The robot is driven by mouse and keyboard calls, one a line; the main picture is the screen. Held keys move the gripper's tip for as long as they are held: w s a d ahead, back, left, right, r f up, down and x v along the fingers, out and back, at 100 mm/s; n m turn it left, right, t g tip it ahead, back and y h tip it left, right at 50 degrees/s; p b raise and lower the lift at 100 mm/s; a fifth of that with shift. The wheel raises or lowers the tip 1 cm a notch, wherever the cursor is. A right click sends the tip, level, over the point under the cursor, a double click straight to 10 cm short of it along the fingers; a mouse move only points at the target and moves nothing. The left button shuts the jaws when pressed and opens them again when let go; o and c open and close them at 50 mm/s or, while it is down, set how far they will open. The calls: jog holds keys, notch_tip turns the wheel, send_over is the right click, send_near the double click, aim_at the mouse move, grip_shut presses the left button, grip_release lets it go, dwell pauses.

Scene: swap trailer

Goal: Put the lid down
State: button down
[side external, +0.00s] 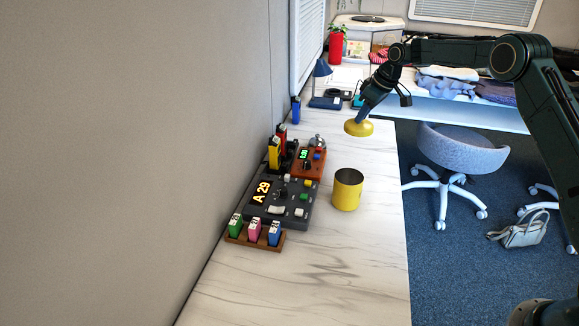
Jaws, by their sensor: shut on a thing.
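My gripper (361,117) is shut on a round yellow lid (358,128) and holds it in the air over the counter. The lid is above and slightly beyond an open yellow canister (347,189), apart from it. The canister stands upright on the white marbled counter (330,265), and its dark inside shows at the top. The fingertips are small in this view and partly merge with the lid's top.
Left of the canister are a grey panel (290,213) reading "A 29", an orange box (309,163) and a wooden rack (238,239) with coloured blocks. The front counter is clear.

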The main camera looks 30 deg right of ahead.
notch_tip(320, 180, down, 16)
jog(key=shift+r, duration=0.1)
dwell(0.5)
jog(key=shift+f, duration=2.15)
jog(key=c, duration=1.3)
grip_release()
jog(key=shift+f, duration=0.1)
jog(key=shift+v, duration=6.15)
jog(key=shift+a, duration=0.15)
